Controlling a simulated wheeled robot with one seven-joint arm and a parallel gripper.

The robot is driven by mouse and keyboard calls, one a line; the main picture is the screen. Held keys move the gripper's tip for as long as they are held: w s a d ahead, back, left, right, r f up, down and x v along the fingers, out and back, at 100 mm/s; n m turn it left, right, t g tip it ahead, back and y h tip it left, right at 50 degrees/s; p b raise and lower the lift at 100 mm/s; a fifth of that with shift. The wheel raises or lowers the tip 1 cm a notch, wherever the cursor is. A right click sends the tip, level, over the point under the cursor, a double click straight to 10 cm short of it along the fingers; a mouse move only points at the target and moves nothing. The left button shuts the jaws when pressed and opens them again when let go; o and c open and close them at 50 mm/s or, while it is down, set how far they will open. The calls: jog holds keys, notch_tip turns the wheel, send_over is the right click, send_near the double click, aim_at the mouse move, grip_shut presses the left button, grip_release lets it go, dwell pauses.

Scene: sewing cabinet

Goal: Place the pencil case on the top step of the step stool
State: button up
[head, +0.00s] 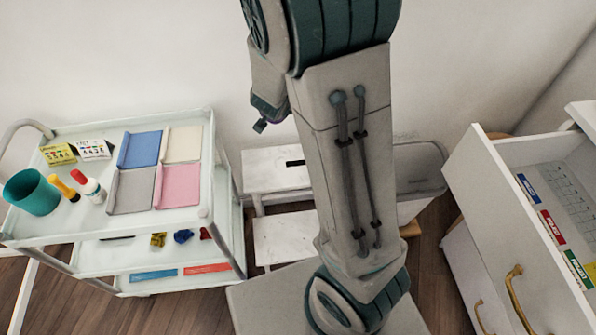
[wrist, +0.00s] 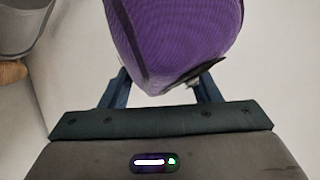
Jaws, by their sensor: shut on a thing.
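The purple pencil case (wrist: 178,40) fills the upper middle of the wrist view, with a dark edge along its left side. My gripper (wrist: 164,84) is shut on it, one dark finger on each side. In the head view my gripper (head: 262,124) shows only in part behind my arm, above the stool, and the case is almost wholly hidden there. The white step stool stands against the wall. Its top step (head: 262,172) has a dark slot and looks bare where visible; its lower step (head: 283,238) is in front. My arm covers the stool's right side.
A white trolley (head: 120,225) stands left of the stool, with a teal cup (head: 32,192), glue bottles, boxes and coloured folders on top. A grey bin (head: 420,168) is right of the stool. An open white drawer (head: 530,215) juts out at the right.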

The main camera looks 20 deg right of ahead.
aim_at(290, 167)
jog(key=s+d+f+m+g+h+b, duration=0.1)
jog(key=d+f+b, duration=0.3)
jog(key=f+b, duration=0.5)
jog(key=s+d+f+m+g+h+b, duration=0.1)
jog(key=s+d+f+m+h+b, duration=0.1)
jog(key=f+b, duration=0.8)
jog(key=s+d+m+b, duration=0.1)
jog(key=d+m, duration=0.1)
jog(key=d, duration=0.1)
jog(key=shift+s+f+g, duration=0.25)
jog(key=shift+g, duration=0.05)
jog(key=w+a+f+b, duration=0.1)
jog(key=w+a+f, duration=0.1)
jog(key=a, duration=0.1)
jog(key=w+a+f+b, duration=0.1)
jog(key=w+a+f, duration=0.1)
jog(key=a, duration=0.1)
jog(key=w+a+f+b, duration=0.1)
jog(key=a+f+b, duration=0.1)
jog(key=a, duration=0.1)
jog(key=shift+w+a+f, duration=0.25)
jog(key=shift+w+f, duration=0.15)
jog(key=shift+c, duration=0.2)
notch_tip(290, 167, down, 4)
jog(key=b, duration=0.3)
jog(key=shift+a+f, duration=0.1)
jog(key=shift+f, duration=0.05)
jog(key=o, duration=1.4)
jog(key=shift+o, duration=0.2)
